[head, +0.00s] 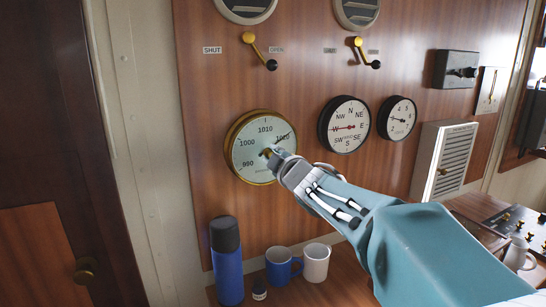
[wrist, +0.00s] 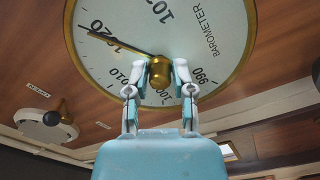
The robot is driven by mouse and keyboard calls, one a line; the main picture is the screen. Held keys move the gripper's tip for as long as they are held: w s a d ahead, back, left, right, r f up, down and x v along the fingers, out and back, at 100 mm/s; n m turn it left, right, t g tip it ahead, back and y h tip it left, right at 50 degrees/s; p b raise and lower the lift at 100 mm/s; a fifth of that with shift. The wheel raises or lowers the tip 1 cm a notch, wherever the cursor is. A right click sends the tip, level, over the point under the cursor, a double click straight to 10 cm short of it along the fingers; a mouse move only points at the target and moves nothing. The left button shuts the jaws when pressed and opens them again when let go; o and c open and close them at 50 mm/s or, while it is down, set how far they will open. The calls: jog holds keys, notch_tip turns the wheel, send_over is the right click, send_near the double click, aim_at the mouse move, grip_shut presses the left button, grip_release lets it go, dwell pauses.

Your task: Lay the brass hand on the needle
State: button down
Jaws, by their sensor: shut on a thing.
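The barometer (head: 243,166) is a round, brass-rimmed dial on the wood panel; it also fills the top of the wrist view (wrist: 215,70). My gripper (head: 272,154) is at its centre, shut on the brass knob (wrist: 160,71), with one finger on each side of it. A thin dark needle (wrist: 115,45) runs from near the knob towards the 1020 mark. It also shows in the head view (head: 283,137), pointing to the upper right. The knob and my fingers hide part of the dial.
A compass-like dial (head: 344,125) and a smaller dial (head: 396,118) are to the right. Two brass levers (head: 249,38) (head: 358,42) are above. A blue flask (head: 227,262), a blue mug (head: 279,267) and a white mug (head: 316,263) stand below.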

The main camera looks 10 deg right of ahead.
jog(key=shift+a+f, duration=0.1)
jog(key=shift+f, duration=0.05)
jog(key=shift+c, duration=2.4)
grip_release()
jog(key=shift+a, duration=0.1)
jog(key=s+d, duration=0.2)
jog(key=s, duration=0.9)
jog(key=shift+s+d, duration=0.15)
jog(key=shift+s, duration=0.2)
